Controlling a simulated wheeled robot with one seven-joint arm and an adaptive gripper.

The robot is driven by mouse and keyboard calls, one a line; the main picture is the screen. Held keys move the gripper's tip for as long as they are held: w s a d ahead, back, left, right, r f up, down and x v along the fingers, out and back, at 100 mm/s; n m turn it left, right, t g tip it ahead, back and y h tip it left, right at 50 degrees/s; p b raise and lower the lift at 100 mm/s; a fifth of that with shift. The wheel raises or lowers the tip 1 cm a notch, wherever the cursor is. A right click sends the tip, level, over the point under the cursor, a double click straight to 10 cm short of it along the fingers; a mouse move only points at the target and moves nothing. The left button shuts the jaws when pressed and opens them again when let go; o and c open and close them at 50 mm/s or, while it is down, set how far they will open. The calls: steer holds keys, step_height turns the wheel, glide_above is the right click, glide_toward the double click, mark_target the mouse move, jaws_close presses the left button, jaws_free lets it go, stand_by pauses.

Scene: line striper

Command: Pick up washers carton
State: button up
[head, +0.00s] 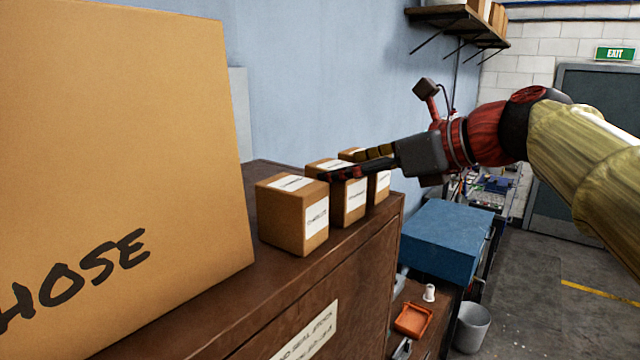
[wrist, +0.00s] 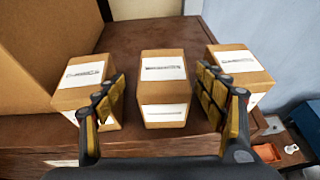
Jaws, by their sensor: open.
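Several small brown cartons with white labels stand in a row on top of a brown cabinet (head: 225,285). The near carton (head: 290,220), the middle carton (head: 350,207) and the far carton (head: 380,180) show in the head view. In the wrist view they are the left carton (wrist: 80,82), the middle carton (wrist: 163,75) and the right carton (wrist: 238,66). I cannot read which label says washers. My gripper (head: 345,164) is open; in the wrist view its fingers (wrist: 163,92) lie on either side of the middle carton, with gaps visible. Nothing is held.
A large carton marked HOSE (head: 120,150) stands left of the row. The side cartons are close outside my fingers. A blue wall (head: 320,80) rises behind. Beyond the cabinet's edge are a blue box (head: 445,240), an orange tray (head: 412,319) and a bucket (head: 472,326).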

steer(key=shift+x, duration=1.25)
steer(key=p+x, duration=0.1)
steer(key=x, duration=0.4)
steer(key=shift+w+f, duration=0.1)
steer(key=shift+w, duration=0.3)
steer(key=shift+c, duration=0.7)
steer(key=c, duration=1.3)
